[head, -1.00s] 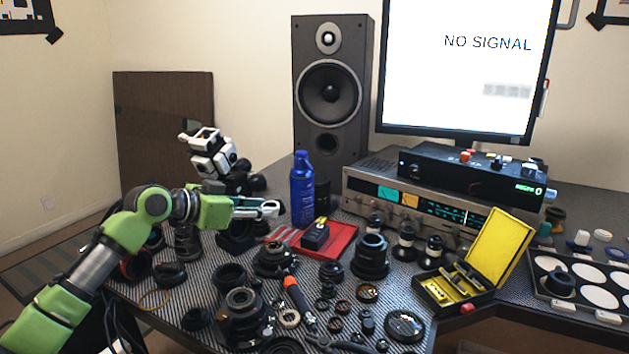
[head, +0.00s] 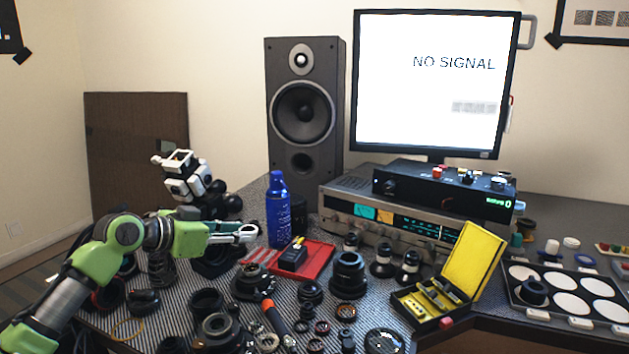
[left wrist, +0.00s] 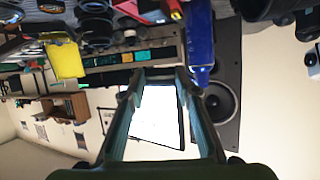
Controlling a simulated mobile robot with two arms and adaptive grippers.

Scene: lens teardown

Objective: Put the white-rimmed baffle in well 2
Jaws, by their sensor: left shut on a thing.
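My left gripper (head: 250,232) reaches in from the left above the bench, level and pointing right. Its fingers (left wrist: 160,80) frame the monitor in the left wrist view. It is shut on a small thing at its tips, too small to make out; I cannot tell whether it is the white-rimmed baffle. I cannot pick out a white rim among the loose rings on the bench either. The tray of wells (head: 516,305) is at the right, with round white wells; a black part (head: 532,291) stands in its front left one. Well numbers are not readable. My right gripper is not in view.
A blue spray can (head: 278,215) stands just beyond my left gripper. A red tray (head: 318,262), lens barrels (head: 347,275) and an open yellow-lidded box (head: 470,262) lie between it and the well tray. The receiver (head: 345,208) and monitor (head: 433,85) stand behind.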

